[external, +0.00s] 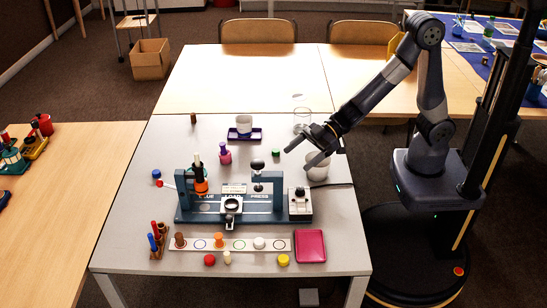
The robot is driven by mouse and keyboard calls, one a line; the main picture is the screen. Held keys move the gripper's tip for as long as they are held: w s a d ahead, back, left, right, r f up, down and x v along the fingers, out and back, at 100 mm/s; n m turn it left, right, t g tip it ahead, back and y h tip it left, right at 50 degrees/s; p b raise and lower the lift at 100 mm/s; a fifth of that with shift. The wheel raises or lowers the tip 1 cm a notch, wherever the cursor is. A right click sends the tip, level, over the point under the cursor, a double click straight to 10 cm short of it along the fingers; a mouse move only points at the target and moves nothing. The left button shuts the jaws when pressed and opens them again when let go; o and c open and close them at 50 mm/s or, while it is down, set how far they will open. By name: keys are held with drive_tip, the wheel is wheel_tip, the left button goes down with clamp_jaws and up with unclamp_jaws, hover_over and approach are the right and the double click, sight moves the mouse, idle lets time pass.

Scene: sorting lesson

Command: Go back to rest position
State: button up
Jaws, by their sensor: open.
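My gripper (305,152) is open and empty. It hangs above the grey table (120,245), near its right side, with its fingers pointing left. A white cup (317,172) stands just below and behind the fingers in the picture, partly hidden by them. I cannot tell whether the fingers touch it. My arm reaches in from the right, with its elbow raised high.
A press rig (230,205) stands mid-table. A strip with coloured pegs (220,244), a pink tray (310,246) and a peg rack (158,240) lie in front. A clear glass (302,120) and a purple tray (244,137) with a white cup stand behind. The table's back left is mostly clear.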

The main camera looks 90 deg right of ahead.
drive_tip(key=s+a+f+n+g+y+b, duration=0.1)
drive_tip(key=s+a+n+y, duration=0.1)
drive_tip(key=s+a, duration=0.5)
drive_tip(key=f, duration=0.2)
drive_tip(key=s+d+f+b, duration=0.1)
drive_tip(key=f, duration=0.1)
drive_tip(key=d+f+b, duration=0.1)
drive_tip(key=f, duration=0.1)
drive_tip(key=shift+s+f, duration=0.15)
drive_tip(key=shift+s, duration=0.2)
drive_tip(key=shift+f+b, duration=0.4)
drive_tip(key=shift+f, duration=0.4)
